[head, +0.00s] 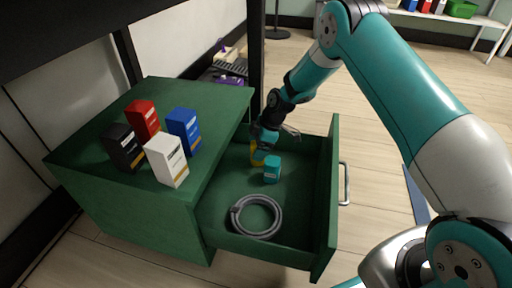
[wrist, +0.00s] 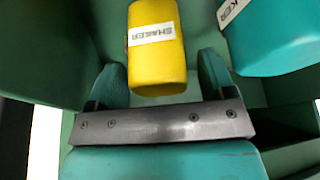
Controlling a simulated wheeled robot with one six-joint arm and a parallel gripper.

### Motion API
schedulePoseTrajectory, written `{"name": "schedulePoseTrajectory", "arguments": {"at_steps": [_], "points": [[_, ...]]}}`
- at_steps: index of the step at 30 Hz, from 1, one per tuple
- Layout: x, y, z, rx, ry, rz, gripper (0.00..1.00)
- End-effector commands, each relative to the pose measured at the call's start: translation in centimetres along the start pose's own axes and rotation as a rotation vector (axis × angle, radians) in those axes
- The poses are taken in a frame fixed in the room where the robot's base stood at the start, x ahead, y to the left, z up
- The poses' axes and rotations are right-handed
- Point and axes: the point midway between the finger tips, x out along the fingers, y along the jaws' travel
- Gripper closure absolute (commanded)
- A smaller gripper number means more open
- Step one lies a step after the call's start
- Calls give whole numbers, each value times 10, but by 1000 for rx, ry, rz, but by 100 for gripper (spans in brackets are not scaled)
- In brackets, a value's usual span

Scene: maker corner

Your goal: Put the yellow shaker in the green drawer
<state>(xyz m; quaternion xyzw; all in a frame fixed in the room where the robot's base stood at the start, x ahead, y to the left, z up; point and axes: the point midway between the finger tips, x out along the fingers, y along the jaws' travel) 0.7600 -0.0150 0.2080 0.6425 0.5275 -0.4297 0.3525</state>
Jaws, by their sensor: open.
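The yellow shaker (wrist: 157,60) is in the wrist view, with a white label. It lies between my two fingers, with a gap visible beside it. In the head view the yellow shaker (head: 256,155) shows in the far part of the open green drawer (head: 298,215), partly hidden by my gripper. Whether it rests on the drawer floor is hard to tell. My gripper (head: 262,143) is open and reaches down into the drawer at the shaker. Its fingers also show in the wrist view (wrist: 162,82).
A teal shaker (head: 272,172) stands in the drawer close to the yellow one. A grey coiled hose (head: 277,220) lies at the drawer's near end. Black, red, blue and white boxes (head: 166,165) stand on the green cabinet top (head: 90,140). The drawer walls surround my gripper.

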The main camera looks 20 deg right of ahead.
Motion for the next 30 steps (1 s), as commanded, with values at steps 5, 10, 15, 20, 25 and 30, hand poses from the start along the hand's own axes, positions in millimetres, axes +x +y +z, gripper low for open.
{"name": "schedulePoseTrajectory", "arguments": {"at_steps": [5, 10, 15, 20, 25, 30], "points": [[-39, 1, -3, 2, 1, 2, 24], [-79, 0, -3, 1, 1, 1, 24], [-106, 0, -2, 2, 1, 1, 24], [-136, -10, -23, 36, 0, -1, 24], [-206, -61, -83, 178, -4, -13, 24], [-276, -151, -132, 366, -17, -32, 24]]}}
